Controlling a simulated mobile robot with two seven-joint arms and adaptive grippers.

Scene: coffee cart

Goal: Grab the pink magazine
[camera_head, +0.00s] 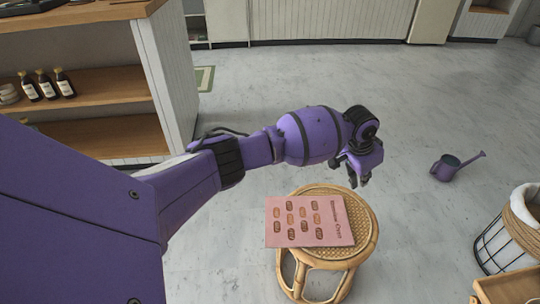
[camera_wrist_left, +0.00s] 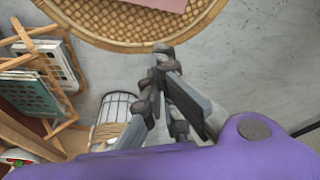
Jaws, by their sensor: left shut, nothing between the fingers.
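The pink magazine (camera_head: 308,222) lies flat on a round rattan stool (camera_head: 366,226), its left corner sticking out past the rim. Its cover shows several brown oval pictures and printed lettering. My left gripper (camera_head: 357,182) is above and just behind the stool, apart from the magazine. In the left wrist view, the left gripper (camera_wrist_left: 158,62) has its fingers together with nothing between them. There, the stool's woven edge (camera_wrist_left: 100,22) and a strip of the magazine (camera_wrist_left: 155,4) show at the top. My right gripper is in neither view.
A wooden shelf unit (camera_head: 100,90) with dark bottles (camera_head: 46,84) stands at the left. A purple watering can (camera_head: 446,168) is on the floor at right, above a wire basket (camera_head: 500,245). A wooden rack (camera_wrist_left: 45,65) shows in the left wrist view. Floor around the stool is mostly clear.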

